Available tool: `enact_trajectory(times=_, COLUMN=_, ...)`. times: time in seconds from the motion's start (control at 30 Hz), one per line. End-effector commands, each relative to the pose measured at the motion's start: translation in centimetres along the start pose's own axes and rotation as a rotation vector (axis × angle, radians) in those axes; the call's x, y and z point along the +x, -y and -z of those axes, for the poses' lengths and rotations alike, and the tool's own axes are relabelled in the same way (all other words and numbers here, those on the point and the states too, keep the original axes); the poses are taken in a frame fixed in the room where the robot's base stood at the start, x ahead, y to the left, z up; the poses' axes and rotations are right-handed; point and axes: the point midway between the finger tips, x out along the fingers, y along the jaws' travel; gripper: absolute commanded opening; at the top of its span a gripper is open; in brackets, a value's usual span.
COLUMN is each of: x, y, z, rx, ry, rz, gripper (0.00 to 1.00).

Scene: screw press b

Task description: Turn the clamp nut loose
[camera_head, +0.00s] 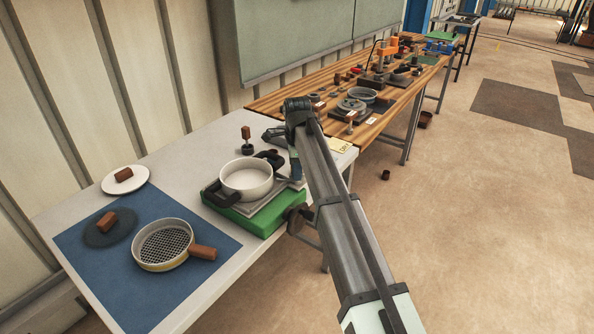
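The press stands on a green base (262,216) with a grey plate on top, near the right end of the grey table. A white round pan (246,180) sits on the plate. A black knobbed part (269,158) is at the pan's far right edge; I cannot tell whether it is the clamp nut. A dark round knob (298,214) shows at the base's right side, partly behind my arm. My gripper (274,136) appears just behind the pan, beside the black part. Its fingers are too small and covered to read, and contact is unclear.
A sieve (162,245) with a brown handle lies on the blue mat (130,292). A dark disc (108,230) and a white disc (125,182) with brown grips lie left. A small upright stamp (247,142) stands behind the pan. A cluttered wooden bench (395,112) adjoins the table.

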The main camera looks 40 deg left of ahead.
Motion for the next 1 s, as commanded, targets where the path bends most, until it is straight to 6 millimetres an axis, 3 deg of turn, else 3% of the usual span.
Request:
enact_trajectory(times=0.13, x=-0.01, y=0.00, z=0.00, rx=0.000, ry=0.000, rz=0.000, gripper=0.00)
enact_trajectory(times=0.57, x=-0.01, y=0.00, z=0.00, rx=-0.022, ry=0.000, rz=0.000, gripper=0.00)
enact_trajectory(times=1.0, x=-0.02, y=-0.02, z=0.00, rx=-0.308, ry=0.000, rz=0.000, gripper=0.00)
